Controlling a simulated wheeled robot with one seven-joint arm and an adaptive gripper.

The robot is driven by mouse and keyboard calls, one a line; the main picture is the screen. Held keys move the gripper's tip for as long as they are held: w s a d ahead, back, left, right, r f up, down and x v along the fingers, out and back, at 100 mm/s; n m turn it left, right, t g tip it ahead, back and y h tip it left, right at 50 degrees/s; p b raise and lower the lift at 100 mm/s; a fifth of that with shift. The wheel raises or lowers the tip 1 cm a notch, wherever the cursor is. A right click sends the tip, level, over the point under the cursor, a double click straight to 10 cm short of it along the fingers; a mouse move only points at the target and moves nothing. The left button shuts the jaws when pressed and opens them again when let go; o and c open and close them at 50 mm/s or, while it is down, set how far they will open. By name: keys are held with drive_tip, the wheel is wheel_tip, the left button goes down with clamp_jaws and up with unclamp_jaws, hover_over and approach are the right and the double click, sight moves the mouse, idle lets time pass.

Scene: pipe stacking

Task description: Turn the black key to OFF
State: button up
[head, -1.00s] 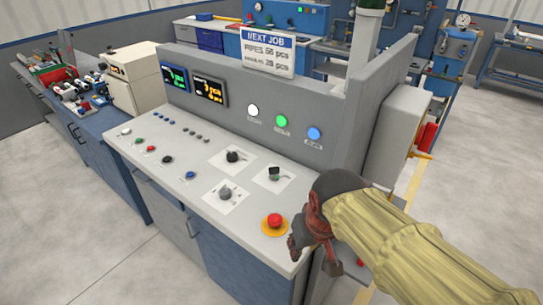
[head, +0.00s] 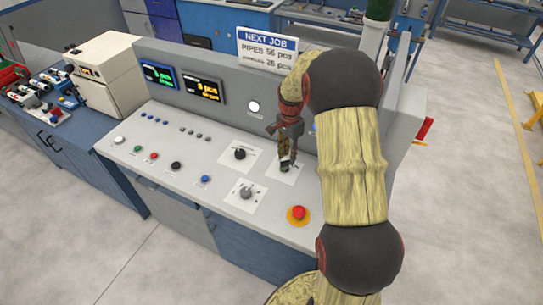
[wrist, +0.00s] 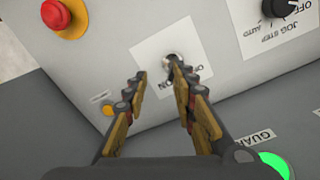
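The key switch sits on a white plate (head: 275,174) on the console's sloped top, right of another black selector. In the wrist view its plate (wrist: 150,50) carries ON and OFF lettering, and a round metal lock (wrist: 168,59) shows at the fingers. The black key itself is mostly hidden by the right finger, so its angle cannot be told. My gripper (head: 286,160) is over this plate, pointing down. In the wrist view my gripper (wrist: 160,74) has its fingers apart, the right one close to the lock; contact cannot be told.
A red emergency button (head: 298,213) on a yellow base stands near the front edge. A grey selector (head: 246,192) and a black selector (head: 240,153) are close by. The upright panel with a white lamp (head: 254,106) rises behind; a green lamp (wrist: 274,166) shows in the wrist view.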

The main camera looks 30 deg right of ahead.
sight(285, 165)
drive_tip(key=shift+w+d+r+m+t, duration=0.2)
drive_tip(key=shift+w+r+m+t, duration=0.1)
drive_tip(key=shift+w+r+m, duration=0.5)
drive_tip(key=shift+w+m, duration=0.3)
drive_tip(key=shift+s+m, duration=0.1)
drive_tip(key=shift+m, duration=0.5)
drive_tip(key=shift+f, duration=0.15)
wheel_tip(285, 165, down, 8)
drive_tip(key=shift+r+b, duration=0.2)
drive_tip(key=shift+b, duration=0.4)
drive_tip(key=shift+c, duration=0.6)
clamp_jaws()
